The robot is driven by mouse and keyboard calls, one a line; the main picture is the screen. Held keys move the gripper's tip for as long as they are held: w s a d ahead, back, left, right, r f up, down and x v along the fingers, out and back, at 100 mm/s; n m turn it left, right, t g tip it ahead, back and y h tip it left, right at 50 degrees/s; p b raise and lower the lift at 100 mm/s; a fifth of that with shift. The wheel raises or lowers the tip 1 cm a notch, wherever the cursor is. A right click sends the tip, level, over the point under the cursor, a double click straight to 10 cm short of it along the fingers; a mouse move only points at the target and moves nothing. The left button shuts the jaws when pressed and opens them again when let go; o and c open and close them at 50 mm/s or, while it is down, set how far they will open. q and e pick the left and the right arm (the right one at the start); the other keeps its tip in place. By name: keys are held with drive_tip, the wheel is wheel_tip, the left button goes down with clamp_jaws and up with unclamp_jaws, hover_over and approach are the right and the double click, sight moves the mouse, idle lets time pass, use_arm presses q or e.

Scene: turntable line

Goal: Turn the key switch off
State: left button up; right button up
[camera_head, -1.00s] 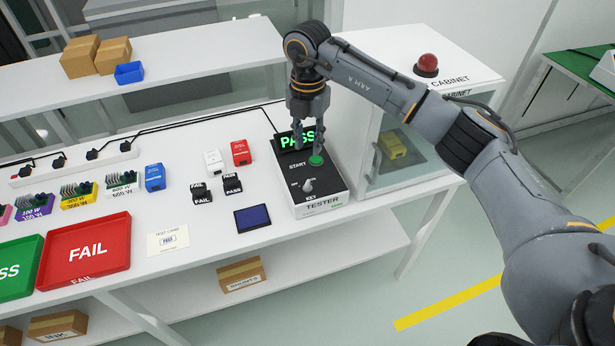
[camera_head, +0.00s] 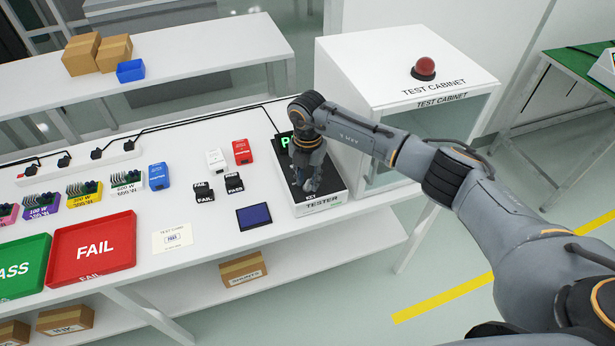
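The tester (camera_head: 322,205) is a black box with a pale front part at the right end of the white table. Its green display (camera_head: 285,142) shows only a letter or so beside my arm. My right gripper (camera_head: 307,189) points down over the lower part of the tester, where the key switch is. The gripper hides the key switch and the START button. I cannot tell whether the fingers touch or grip the key, or how far they are parted. My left gripper is not in view.
The test cabinet (camera_head: 345,75) with a red dome light (camera_head: 425,68) stands right behind the tester. A dark blue pad (camera_head: 254,216), black PASS/FAIL stamps (camera_head: 234,183), and a red FAIL tray (camera_head: 92,248) lie to the left.

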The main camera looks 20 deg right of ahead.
drive_tip(key=shift+c, duration=0.4)
clamp_jaws()
